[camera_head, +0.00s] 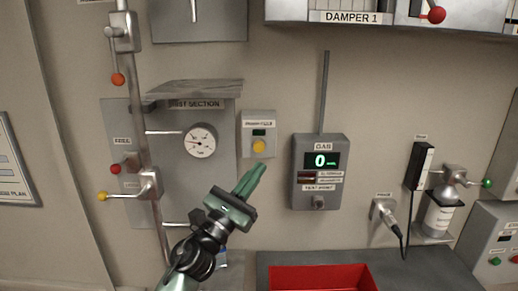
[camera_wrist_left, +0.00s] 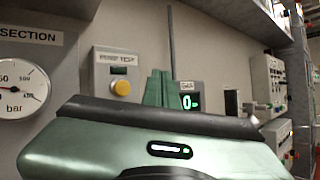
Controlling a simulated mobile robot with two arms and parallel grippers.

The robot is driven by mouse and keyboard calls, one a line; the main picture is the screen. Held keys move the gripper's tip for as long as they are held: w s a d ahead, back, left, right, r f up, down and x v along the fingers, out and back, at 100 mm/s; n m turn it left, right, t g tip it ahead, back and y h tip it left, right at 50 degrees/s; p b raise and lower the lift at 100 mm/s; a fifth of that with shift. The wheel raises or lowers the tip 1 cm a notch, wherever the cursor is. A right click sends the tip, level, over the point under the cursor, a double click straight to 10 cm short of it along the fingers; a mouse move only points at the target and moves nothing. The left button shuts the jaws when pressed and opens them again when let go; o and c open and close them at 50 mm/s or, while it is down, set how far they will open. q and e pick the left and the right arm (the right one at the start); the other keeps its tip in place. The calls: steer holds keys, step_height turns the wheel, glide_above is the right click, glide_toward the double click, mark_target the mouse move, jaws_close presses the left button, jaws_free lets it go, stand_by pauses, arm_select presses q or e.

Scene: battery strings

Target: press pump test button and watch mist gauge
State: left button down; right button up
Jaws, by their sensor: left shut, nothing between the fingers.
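The pump test button (camera_head: 259,146) is a round yellow button on a small grey wall panel, with a small green display above it. It also shows in the left wrist view (camera_wrist_left: 122,88), left of my fingertips. My left gripper (camera_head: 254,172) is shut and empty, its green fingers just below the button in the head view; I cannot tell if they touch the panel. In the left wrist view its fingers (camera_wrist_left: 161,88) point at the wall. A round white dial gauge (camera_head: 201,141) with a red needle sits left of the button; its wrist-view scale (camera_wrist_left: 14,90) reads in bar.
A grey gas display box (camera_head: 319,192) reading 0 hangs right of the button. Pipes with red and yellow knobs (camera_head: 103,196) stand at the left. A red tray (camera_head: 320,278) lies on the counter below. A bottle (camera_head: 438,217) is mounted at the right.

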mark_target(259, 147)
arm_select(q)
steer(key=w+b, duration=0.5)
steer(key=w, duration=0.3)
steer(key=shift+w+b, duration=0.3)
steer(key=shift+w, duration=0.1)
stand_by(0.7)
stand_by(1.0)
steer(key=shift+w+b, duration=0.4)
steer(key=shift+b, duration=0.3)
